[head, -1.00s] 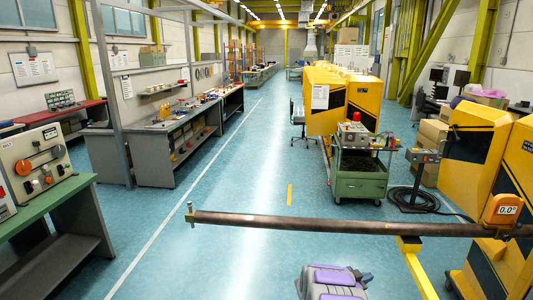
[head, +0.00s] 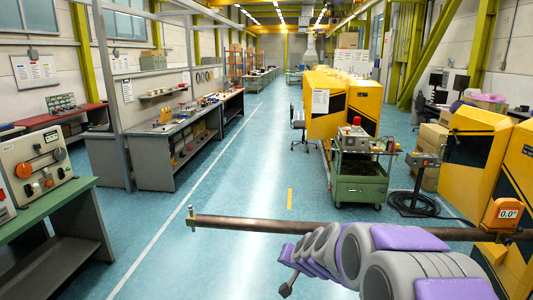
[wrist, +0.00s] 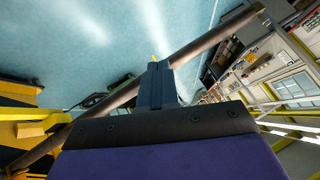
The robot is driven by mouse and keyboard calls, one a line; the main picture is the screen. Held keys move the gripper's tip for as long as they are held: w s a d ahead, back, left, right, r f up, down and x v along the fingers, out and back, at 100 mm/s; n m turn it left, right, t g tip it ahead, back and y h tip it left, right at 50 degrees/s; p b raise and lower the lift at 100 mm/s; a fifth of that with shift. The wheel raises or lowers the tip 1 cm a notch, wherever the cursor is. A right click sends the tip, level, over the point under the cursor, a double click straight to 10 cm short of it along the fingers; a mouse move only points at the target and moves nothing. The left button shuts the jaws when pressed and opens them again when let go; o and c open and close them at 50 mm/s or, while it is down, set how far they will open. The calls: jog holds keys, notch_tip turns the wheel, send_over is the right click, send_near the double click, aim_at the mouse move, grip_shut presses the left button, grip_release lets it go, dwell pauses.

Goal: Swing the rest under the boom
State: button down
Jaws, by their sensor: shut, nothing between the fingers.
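The boom (head: 250,223) is a long brown bar. It lies almost level across the lower head view, with a small brass-coloured pin at its left end. Its right part passes behind my arm. In the wrist view the boom (wrist: 215,38) runs diagonally behind my gripper (wrist: 155,66). My gripper's dark fingers are together and empty, and they overlap the boom in the picture. I cannot tell if they touch it. The yellow rest is hidden behind my arm in the head view. A yellow part shows at the wrist view's left edge, but I cannot tell if it is the rest.
An orange readout box (head: 503,213) on the boom's right end shows 0.0°. Yellow cabinets (head: 475,150) stand at the right. A green cart (head: 358,175) and a black cable coil (head: 413,204) are beyond the boom. The blue floor left of centre is clear.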

jog(key=s+r+n+g, duration=0.25)
jog(key=s+g, duration=0.25)
jog(key=s, duration=1.6)
jog(key=s+d+g+h, duration=0.1)
jog(key=s+d+g, duration=0.1)
jog(key=s, duration=1)
jog(key=s+d+f+n+g+h, duration=0.1)
jog(key=s+d+g, duration=0.2)
jog(key=s, duration=0.9)
jog(key=shift+d+h, duration=0.3)
jog(key=shift+d, duration=0.8)
